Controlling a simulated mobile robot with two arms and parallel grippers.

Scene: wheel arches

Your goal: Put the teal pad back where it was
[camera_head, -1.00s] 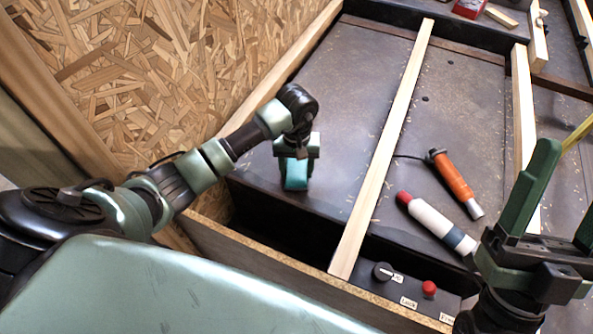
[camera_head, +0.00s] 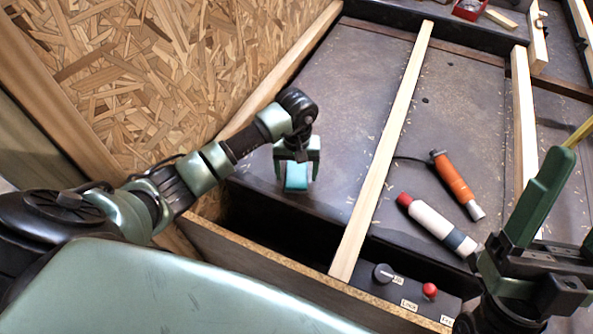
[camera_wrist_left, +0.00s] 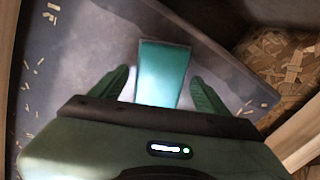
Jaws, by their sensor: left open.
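The teal pad (camera_head: 296,177) rests on the dark bench surface near its front left edge. In the left wrist view the pad (camera_wrist_left: 163,72) lies between the two fingers, with a gap on each side. My left gripper (camera_head: 297,174) is open and points down at the pad, its fingers on either side of it. It also shows in the left wrist view (camera_wrist_left: 160,88). My right gripper (camera_head: 560,205) is at the lower right, its green fingers spread apart, with nothing seen between them.
A pale wooden strip (camera_head: 385,145) crosses the bench to the right of the pad. Beyond it lie an orange tool (camera_head: 457,184) and a white and red cylinder (camera_head: 437,222). A chipboard wall (camera_head: 150,70) stands at the left. A dark gap (camera_head: 270,222) opens in front.

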